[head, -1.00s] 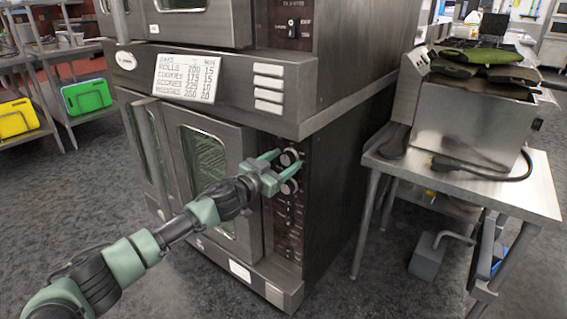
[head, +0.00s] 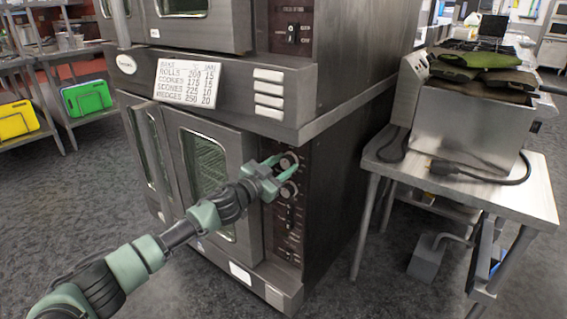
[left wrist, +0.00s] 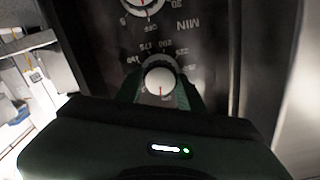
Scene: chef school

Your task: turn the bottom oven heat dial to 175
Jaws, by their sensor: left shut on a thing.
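The bottom oven (head: 335,200) has a dark control panel on its right side. Its heat dial (head: 289,160) is the upper round knob; in the left wrist view the heat dial (left wrist: 159,82) has a pale face with a red mark pointing down. Numbers including 175 and 200 are printed around it, upside down. My left gripper (head: 288,164) is shut on this dial, one finger on each side; the gripper also shows in the left wrist view (left wrist: 160,92). My right gripper is not in view.
A second dial (head: 289,189), marked MIN in the wrist view, sits just below. A recipe card (head: 187,83) hangs on the oven front above. A metal table (head: 520,190) with a fryer-like appliance (head: 465,130) stands to the right. Open floor lies in front.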

